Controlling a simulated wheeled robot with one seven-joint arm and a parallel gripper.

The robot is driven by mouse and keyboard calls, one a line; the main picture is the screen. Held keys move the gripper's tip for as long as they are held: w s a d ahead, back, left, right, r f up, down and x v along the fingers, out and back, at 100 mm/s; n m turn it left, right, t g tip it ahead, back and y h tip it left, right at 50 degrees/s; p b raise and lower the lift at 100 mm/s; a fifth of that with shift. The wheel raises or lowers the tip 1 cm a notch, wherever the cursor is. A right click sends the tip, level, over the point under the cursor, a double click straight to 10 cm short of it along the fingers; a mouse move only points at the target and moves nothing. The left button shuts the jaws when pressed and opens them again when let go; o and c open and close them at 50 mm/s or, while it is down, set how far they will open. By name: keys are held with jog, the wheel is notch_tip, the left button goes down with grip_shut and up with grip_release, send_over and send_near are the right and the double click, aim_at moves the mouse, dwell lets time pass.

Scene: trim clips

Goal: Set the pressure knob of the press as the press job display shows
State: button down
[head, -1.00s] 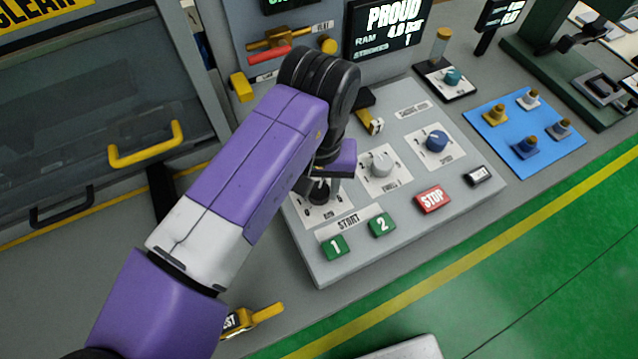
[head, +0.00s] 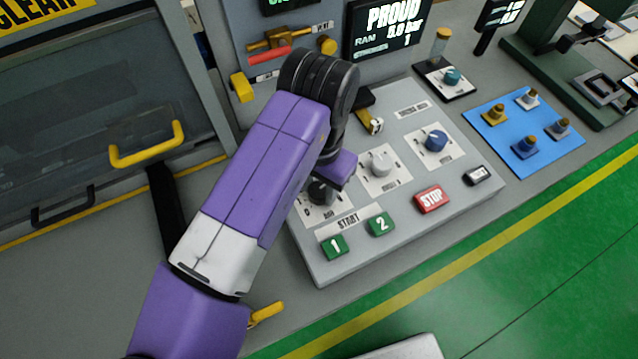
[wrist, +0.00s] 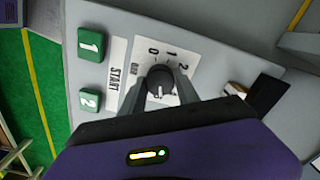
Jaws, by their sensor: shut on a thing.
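The pressure knob, black with a white pointer line, shows in the wrist view (wrist: 159,78) on a white "BAR" dial plate with 0, 1 and 2 visible. The white line is on the knob's side toward my gripper; the scale there is hidden. My gripper (wrist: 161,86) is shut on this knob, one finger on each side. In the head view the knob (head: 319,193) is partly hidden under my gripper. The press job display (head: 392,25) shows "PROUD", a RAM value in bar whose first digit is blurred, and a 1 below.
A white knob (head: 380,164) and a blue knob (head: 436,141) are on the same panel. Green START buttons 1 (head: 333,246) and 2 (head: 380,223) and a red STOP button (head: 431,199) lie close in front. A blue mat (head: 493,147) with several pegs is at right.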

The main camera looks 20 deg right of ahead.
aim_at(319, 189)
jog(key=shift+m, duration=0.7)
jog(key=shift+r, duration=0.1)
jog(key=c, duration=0.9)
grip_release()
jog(key=shift+r+b, duration=0.35)
jog(key=shift+r, duration=3.55)
